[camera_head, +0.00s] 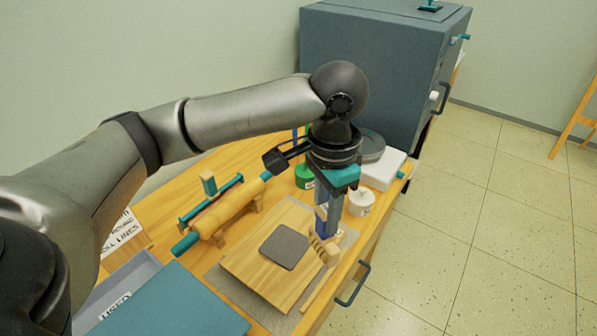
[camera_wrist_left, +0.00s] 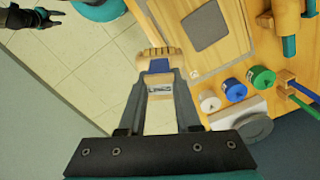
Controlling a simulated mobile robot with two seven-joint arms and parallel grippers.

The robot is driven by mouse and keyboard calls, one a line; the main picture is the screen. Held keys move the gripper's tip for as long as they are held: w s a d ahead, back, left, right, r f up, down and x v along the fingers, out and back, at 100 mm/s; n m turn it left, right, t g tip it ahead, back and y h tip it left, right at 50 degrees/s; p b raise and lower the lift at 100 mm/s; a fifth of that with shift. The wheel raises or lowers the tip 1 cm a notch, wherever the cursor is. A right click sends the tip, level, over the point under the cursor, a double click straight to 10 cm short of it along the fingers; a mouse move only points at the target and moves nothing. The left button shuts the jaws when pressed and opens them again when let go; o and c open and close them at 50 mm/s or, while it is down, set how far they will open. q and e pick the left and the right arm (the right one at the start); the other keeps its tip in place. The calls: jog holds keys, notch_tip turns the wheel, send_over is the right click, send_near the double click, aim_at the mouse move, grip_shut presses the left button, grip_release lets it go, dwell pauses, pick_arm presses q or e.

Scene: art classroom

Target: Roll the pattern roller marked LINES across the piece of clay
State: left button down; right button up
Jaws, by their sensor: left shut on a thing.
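My left gripper (camera_head: 326,200) points down, shut on the blue handle of the pattern roller (camera_head: 325,250). In the left wrist view the roller's grooved wooden head (camera_wrist_left: 163,58) shows beyond the fingers (camera_wrist_left: 160,95), and a pale label between them seems to read LINES. The piece of clay (camera_head: 284,246) is a flat dark grey square on the wooden board (camera_head: 250,268); it also shows in the left wrist view (camera_wrist_left: 207,26). The roller head is just right of the clay, by the board's right edge. I cannot tell whether it touches. My right gripper (camera_wrist_left: 40,18) appears empty over the floor.
A large wooden rolling pin (camera_head: 228,208) with teal handles rests left of the board. Green, blue and white pots (camera_wrist_left: 235,90) and a scale (camera_head: 380,168) stand behind. A blue-grey cabinet (camera_head: 370,75) is at the back. A USED tray (camera_head: 125,290) is front left.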

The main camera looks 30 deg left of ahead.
pick_arm(q)
jog(key=w+m, duration=0.1)
jog(key=m, duration=0.1)
jog(key=a+m+p, duration=0.1)
jog(key=m, duration=0.1)
jog(key=shift+w, duration=0.4)
jog(key=w+a+f+m+p, duration=0.25)
jog(key=a+m+p, duration=0.2)
jog(key=m, duration=0.85)
jog(key=w+a+f+m+p, duration=0.1)
jog(key=w+a+m+p, duration=0.4)
jog(key=m, duration=0.8)
notch_tip(320, 180, down, 7)
jog(key=a+b, duration=0.1)
jog(key=b, duration=0.9)
jog(key=shift+s, duration=0.35)
